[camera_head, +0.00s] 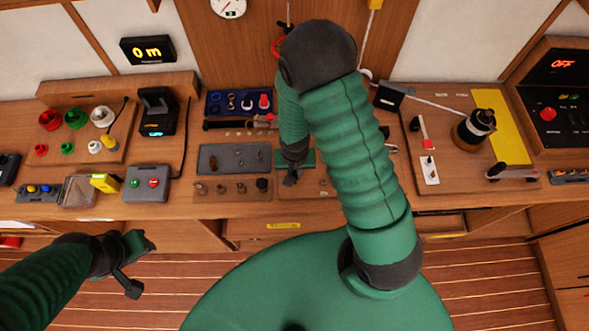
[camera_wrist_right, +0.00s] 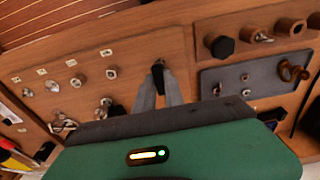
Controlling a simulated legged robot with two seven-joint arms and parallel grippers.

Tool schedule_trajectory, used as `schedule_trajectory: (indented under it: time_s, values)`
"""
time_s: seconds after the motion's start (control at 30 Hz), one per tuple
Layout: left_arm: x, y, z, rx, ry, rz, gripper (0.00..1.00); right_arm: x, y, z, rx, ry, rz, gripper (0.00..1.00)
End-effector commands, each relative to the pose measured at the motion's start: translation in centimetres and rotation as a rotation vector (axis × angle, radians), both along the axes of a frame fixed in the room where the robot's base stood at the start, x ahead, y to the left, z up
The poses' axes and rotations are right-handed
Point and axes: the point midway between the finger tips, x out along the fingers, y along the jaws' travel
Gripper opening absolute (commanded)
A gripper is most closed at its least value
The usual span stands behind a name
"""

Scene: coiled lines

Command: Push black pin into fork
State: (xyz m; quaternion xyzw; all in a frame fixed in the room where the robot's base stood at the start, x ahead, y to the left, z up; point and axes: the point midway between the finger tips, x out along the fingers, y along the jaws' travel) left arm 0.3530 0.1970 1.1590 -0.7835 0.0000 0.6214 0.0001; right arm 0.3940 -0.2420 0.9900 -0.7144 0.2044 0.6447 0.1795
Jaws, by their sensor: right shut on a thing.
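My right gripper (camera_head: 291,178) is low over the small wooden board at the middle of the bench. In the right wrist view its two grey fingers (camera_wrist_right: 159,88) come together at the tips, shut on a small dark piece, the black pin (camera_wrist_right: 158,72). The pin is close to the board face; I cannot tell whether it touches. Several small metal fittings (camera_wrist_right: 111,73) stand on this board, and I cannot tell which one is the fork. My left gripper (camera_head: 141,264) is open and empty, in front of the bench at lower left.
Next to the board is a wooden block with a black knob (camera_wrist_right: 222,47) and brown posts. A grey tray (camera_wrist_right: 215,78) with small metal parts lies behind it. A grey button box (camera_head: 148,183) stands to the left, a winch drum (camera_head: 473,127) to the right.

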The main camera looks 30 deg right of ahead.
Motion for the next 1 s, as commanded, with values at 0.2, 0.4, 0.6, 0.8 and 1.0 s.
schedule_trajectory:
  time_s: [0.2,0.4,0.6,0.8,1.0]
  values:
    - [0.0,0.0,-0.7,0.000,0.000,0.000,0.33,0.0,0.0,-0.8,0.000,0.000,0.001,0.00]
    - [0.0,0.0,-1.1,0.000,0.000,0.000,0.33,0.0,0.0,-1.4,0.000,0.000,0.002,0.00]
    - [0.0,0.0,-1.3,0.000,0.000,0.000,0.33,0.0,0.0,-1.6,0.000,0.000,0.001,0.00]
    - [0.0,0.0,-1.3,0.000,0.000,0.000,0.33,0.0,0.0,-1.6,0.000,0.000,0.001,0.28]
    - [0.0,0.0,-1.3,0.000,0.000,0.000,0.33,0.0,0.0,-1.6,0.000,0.000,0.001,0.28]
